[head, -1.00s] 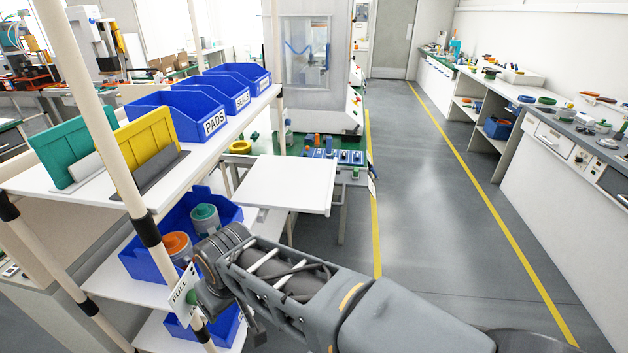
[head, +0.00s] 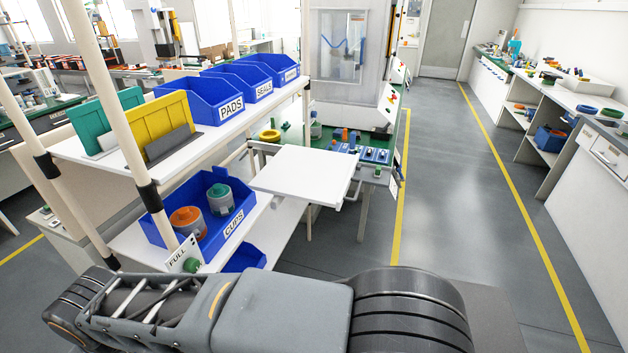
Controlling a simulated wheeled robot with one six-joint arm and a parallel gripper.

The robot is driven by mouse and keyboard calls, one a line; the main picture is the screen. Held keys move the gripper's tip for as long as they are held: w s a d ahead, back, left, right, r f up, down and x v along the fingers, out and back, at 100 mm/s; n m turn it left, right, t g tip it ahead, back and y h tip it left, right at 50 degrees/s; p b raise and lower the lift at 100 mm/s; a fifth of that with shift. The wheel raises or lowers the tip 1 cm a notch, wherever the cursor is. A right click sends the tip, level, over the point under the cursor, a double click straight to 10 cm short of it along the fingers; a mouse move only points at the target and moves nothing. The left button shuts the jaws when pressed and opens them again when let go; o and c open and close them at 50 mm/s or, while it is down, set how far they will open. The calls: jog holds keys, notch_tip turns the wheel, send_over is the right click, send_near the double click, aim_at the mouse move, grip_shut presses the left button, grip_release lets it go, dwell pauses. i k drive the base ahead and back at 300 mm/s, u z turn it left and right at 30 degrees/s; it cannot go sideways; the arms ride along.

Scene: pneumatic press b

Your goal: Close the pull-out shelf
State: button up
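The pull-out shelf (head: 305,176) is a flat white board in the middle of the head view. It sticks out to the right of the rack, below the upper shelf, and is level and bare. A thin bar or handle shows at its right edge. My arm crosses the bottom of the picture, in front of the rack and apart from the shelf. My gripper is out of view.
The rack's upper shelf (head: 195,137) holds blue bins and green and yellow panels. A blue CUPS bin (head: 233,229) stands on the lower shelf. A press bench with blue controls (head: 373,154) stands behind the pull-out shelf. The grey floor (head: 455,220) to the right is clear.

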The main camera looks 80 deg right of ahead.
aim_at(321, 178)
jog(key=u, duration=0.2)
jog(key=k, duration=1.25)
jog(key=z, duration=2.4)
jog(key=i, duration=0.45)
jog(key=z, duration=0.05)
jog(key=k, duration=0.4)
jog(key=u, duration=0.8)
jog(key=i, duration=0.95)
jog(key=z, duration=0.25)
